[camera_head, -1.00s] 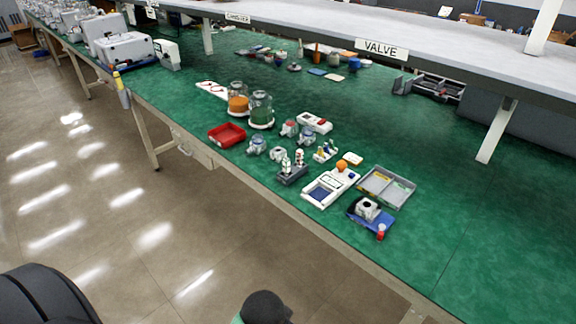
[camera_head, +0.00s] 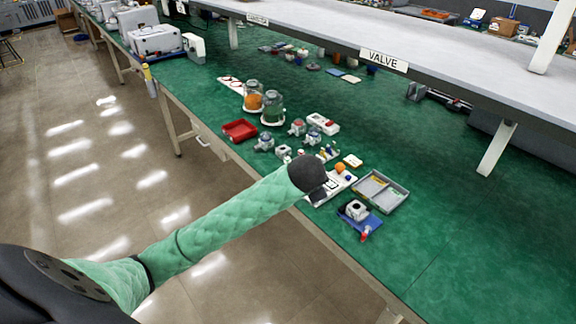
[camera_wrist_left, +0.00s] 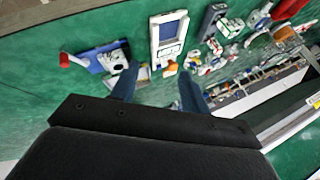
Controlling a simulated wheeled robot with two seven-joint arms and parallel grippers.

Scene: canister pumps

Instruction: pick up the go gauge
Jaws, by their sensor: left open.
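I cannot tell for sure which small part is the go gauge. Candidates are the small red-ended piece (camera_head: 365,234) by the blue mat (camera_head: 372,222), and the green-and-white parts (camera_wrist_left: 232,28) by a dark grey block (camera_wrist_left: 211,20). The red piece also shows in the left wrist view (camera_wrist_left: 68,60). My left gripper (camera_wrist_left: 158,88) is open and empty, above the bench near the white device (camera_wrist_left: 168,38). In the head view my left wrist hides the dark block and part of that device (camera_head: 342,184). My right gripper is out of view.
A grey divided tray (camera_head: 400,200) stands right of the device. A white pump body (camera_head: 356,210) sits on the blue mat. A red bin (camera_head: 240,130), two jars (camera_head: 272,108) and several small parts lie farther back. The shelf (camera_head: 440,55) overhangs the bench; its right front is clear.

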